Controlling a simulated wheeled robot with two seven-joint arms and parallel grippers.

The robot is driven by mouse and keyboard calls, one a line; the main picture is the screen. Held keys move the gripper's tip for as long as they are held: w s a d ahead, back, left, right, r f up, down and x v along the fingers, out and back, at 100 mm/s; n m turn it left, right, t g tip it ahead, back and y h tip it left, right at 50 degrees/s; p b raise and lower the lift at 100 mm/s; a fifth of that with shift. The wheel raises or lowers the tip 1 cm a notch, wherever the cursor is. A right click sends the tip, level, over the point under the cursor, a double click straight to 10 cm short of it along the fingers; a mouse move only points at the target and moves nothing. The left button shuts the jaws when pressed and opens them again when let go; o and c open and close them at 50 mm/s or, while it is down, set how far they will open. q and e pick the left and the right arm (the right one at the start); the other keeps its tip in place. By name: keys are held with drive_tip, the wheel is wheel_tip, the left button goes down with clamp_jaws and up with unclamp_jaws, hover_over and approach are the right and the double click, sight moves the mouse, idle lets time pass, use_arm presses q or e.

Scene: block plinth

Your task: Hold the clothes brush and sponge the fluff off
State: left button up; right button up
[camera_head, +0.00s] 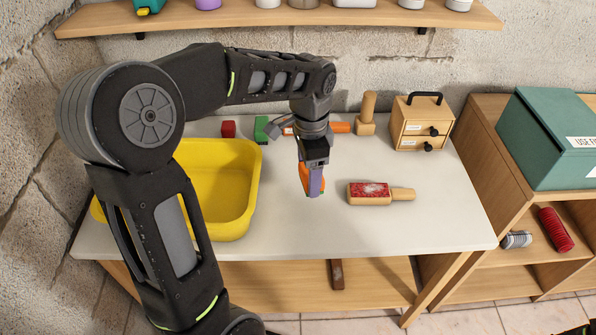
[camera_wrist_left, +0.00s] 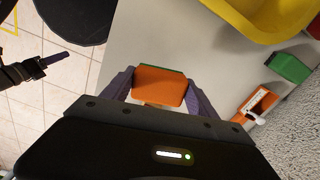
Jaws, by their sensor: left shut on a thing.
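The clothes brush (camera_head: 369,191) lies on the white worktop with its red face up and its wooden handle pointing right. Pale fluff shows on the red face. My left gripper (camera_head: 313,188) is just left of the brush, apart from it, and shut on an orange sponge with a green layer (camera_head: 304,176). The sponge (camera_wrist_left: 160,86) also sits between the fingers in the left wrist view. A dark gripper with a purple finger, seemingly my right one (camera_wrist_left: 42,66), is over the floor in the wrist view; its opening is unclear.
A yellow basin (camera_head: 252,205) stands left of the gripper. Behind are a red block (camera_head: 228,128), a green block (camera_head: 261,129), a wooden piece with a peg (camera_head: 366,118) and a small drawer box (camera_head: 422,118). The worktop front right is clear.

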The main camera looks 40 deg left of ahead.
use_arm(q)
drive_tip(key=w+d+f+n, duration=0.1)
drive_tip(key=w+d+n, duration=0.1)
drive_tip(key=w+d, duration=0.1)
drive_tip(key=w+d+f+n, duration=0.1)
drive_tip(key=w+d+n, duration=0.1)
drive_tip(key=d+n, duration=0.1)
drive_tip(key=w+d+f+n, duration=0.2)
drive_tip(key=w+d+n, duration=0.1)
drive_tip(key=d, duration=0.2)
drive_tip(key=shift+w+f, duration=0.1)
drive_tip(key=shift+w, duration=0.25)
